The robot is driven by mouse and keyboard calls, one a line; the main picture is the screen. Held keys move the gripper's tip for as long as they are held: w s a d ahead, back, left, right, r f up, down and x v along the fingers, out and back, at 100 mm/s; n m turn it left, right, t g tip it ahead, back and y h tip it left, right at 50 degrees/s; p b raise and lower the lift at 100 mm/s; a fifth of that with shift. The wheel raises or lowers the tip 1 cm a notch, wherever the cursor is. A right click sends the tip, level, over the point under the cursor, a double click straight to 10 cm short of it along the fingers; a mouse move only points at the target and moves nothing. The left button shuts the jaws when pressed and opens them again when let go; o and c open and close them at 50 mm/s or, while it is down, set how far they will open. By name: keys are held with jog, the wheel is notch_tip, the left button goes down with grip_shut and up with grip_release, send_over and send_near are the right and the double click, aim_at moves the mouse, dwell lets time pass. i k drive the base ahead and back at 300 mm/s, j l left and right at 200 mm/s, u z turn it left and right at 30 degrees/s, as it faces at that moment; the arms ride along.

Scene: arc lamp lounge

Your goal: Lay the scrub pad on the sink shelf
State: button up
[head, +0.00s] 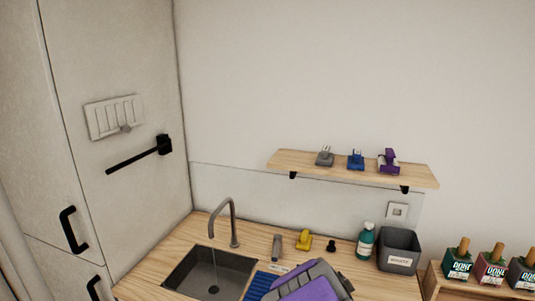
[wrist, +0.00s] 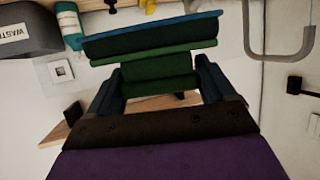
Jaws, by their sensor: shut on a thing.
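The scrub pad (wrist: 150,48), green with a blue layer, is held in my gripper (wrist: 160,78) in the wrist view. The blue fingers stand on either side of its green grip part. The pad is off any surface; the head view does not show it clearly, as my purple and grey arm end covers the bottom middle. The sink shelf (head: 285,163) is a light wood board on the wall above the counter. A corner of the shelf (wrist: 60,128) also shows in the wrist view, partly behind my gripper.
A grey item (head: 325,157), a blue item (head: 356,160) and a purple item (head: 389,162) stand on the shelf. Its left and right ends are bare. Below are the tap (head: 233,222), sink (head: 210,270), yellow item (head: 304,239), green bottle (head: 366,241) and waste bin (head: 398,245).

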aim_at(293, 159)
jog(key=i+j, duration=0.1)
jog(key=j, duration=0.35)
jog(key=i+j+z, duration=0.1)
jog(key=j+z, duration=0.2)
jog(key=j, duration=0.4)
jog(key=j+z, duration=0.3)
jog(key=j, duration=0.4)
jog(key=z, duration=0.65)
